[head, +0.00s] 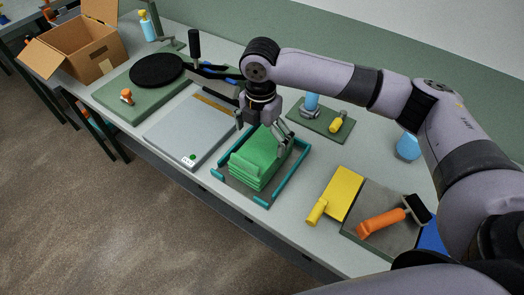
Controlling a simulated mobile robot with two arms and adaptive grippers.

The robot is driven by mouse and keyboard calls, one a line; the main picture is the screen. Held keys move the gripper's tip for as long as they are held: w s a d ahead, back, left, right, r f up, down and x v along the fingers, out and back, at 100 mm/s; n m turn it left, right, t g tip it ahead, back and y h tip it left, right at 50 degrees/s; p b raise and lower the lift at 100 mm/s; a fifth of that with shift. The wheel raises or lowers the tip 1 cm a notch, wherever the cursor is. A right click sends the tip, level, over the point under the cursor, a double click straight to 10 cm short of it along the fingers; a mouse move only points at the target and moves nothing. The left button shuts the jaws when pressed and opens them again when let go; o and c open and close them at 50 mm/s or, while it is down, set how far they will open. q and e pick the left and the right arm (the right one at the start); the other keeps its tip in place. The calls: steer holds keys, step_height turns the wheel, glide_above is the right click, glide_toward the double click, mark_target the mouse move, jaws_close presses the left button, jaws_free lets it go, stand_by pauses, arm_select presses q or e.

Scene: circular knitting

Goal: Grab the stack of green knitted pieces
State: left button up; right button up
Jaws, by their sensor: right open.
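The stack of green knitted pieces (256,163) lies in a tray with teal rails (262,198) on the table. My right gripper (262,138) is pointed down over the far part of the stack. It is open, with one finger near the stack's right side and the other near its far left edge. I cannot tell whether the fingers touch the fabric. My left gripper is not in the head view.
Left of the tray is a grey scale-like plate (178,140). A green mat with small tools (321,124) lies behind. A yellow pad (344,186) and a grey mat with an orange-handled tool (380,222) lie right. An open cardboard box (88,55) stands far left.

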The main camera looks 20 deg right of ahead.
mark_target(262, 149)
step_height(262, 149, down, 4)
steer(key=shift+w+r+p, duration=0.15)
steer(key=shift+p, duration=0.2)
steer(key=shift+d+f+p, duration=0.1)
steer(key=shift+f+p, duration=0.2)
steer(key=shift+f, duration=0.05)
steer(key=f, duration=0.1)
steer(key=f+p, duration=0.1)
steer(key=f, duration=0.1)
steer(key=shift+w+d+f, duration=0.2)
steer(key=shift+w+f, duration=0.1)
steer(key=shift+w, duration=0.05)
steer(key=shift+f, duration=0.4)
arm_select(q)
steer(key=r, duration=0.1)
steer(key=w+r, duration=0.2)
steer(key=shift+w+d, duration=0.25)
arm_select(e)
steer(key=shift+c, duration=0.2)
steer(key=c, duration=1.1)
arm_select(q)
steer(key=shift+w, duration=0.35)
arm_select(e)
steer(key=shift+r, duration=0.1)
